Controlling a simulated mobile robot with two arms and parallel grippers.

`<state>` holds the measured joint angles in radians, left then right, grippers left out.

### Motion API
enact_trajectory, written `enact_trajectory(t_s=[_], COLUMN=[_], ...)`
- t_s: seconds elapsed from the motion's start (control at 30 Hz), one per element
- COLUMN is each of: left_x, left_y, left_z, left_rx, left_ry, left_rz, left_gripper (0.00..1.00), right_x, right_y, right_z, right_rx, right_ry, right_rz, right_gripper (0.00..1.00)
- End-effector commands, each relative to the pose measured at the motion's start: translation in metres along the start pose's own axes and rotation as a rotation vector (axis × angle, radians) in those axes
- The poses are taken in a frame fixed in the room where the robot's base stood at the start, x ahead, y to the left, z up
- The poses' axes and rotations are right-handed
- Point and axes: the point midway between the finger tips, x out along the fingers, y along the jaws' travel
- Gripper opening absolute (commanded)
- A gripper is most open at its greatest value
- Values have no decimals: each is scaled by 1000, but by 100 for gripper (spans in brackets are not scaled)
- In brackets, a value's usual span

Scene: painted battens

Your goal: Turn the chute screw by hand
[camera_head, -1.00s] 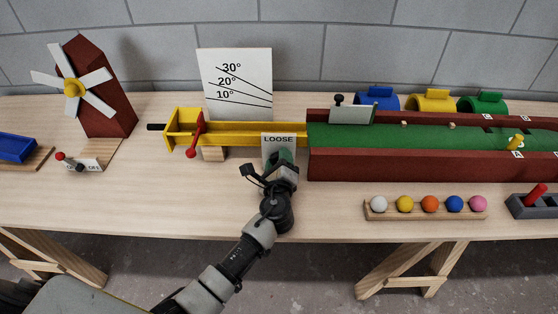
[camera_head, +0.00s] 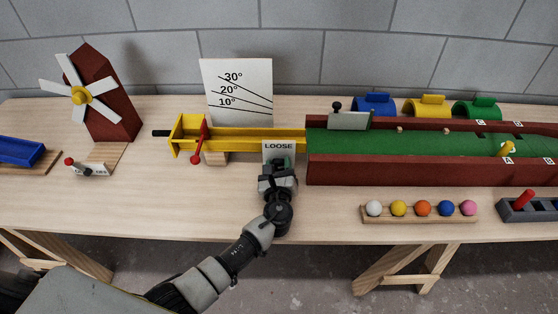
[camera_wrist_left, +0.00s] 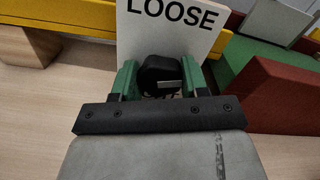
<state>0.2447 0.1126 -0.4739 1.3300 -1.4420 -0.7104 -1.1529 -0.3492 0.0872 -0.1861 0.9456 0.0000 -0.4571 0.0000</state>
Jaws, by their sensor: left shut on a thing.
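The yellow chute (camera_head: 250,138) runs level from the left into the green lane. A white plate marked LOOSE (camera_head: 278,147) stands at its right end, by the lane's wall; it also shows in the left wrist view (camera_wrist_left: 170,35). The chute screw is a black knob (camera_wrist_left: 160,78) in front of this plate. My left gripper (camera_wrist_left: 162,80) is shut on the knob, with a green finger on each side of it. In the head view my left gripper (camera_head: 278,170) hides the knob. My right gripper is not in view.
A white angle board (camera_head: 238,92) stands behind the chute, and a red lever (camera_head: 200,142) is at its left. A rack of coloured balls (camera_head: 420,216) lies at the front right. A windmill (camera_head: 100,95) stands at left.

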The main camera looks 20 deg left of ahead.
Motion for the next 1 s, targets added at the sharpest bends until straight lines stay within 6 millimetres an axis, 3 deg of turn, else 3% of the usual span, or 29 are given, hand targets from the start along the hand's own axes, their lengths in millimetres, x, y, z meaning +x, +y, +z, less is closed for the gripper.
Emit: enact_trajectory(t_s=[0.27, 1.0], left_x=[0, 0], left_y=[0, 1], left_z=[3, 3], left_rx=[266, 968], left_ry=[2, 3], left_rz=[0, -1], left_gripper=[21, 21], right_x=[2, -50], right_y=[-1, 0], right_z=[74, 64], right_rx=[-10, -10], right_ry=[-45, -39], right_rz=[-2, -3], right_gripper=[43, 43])
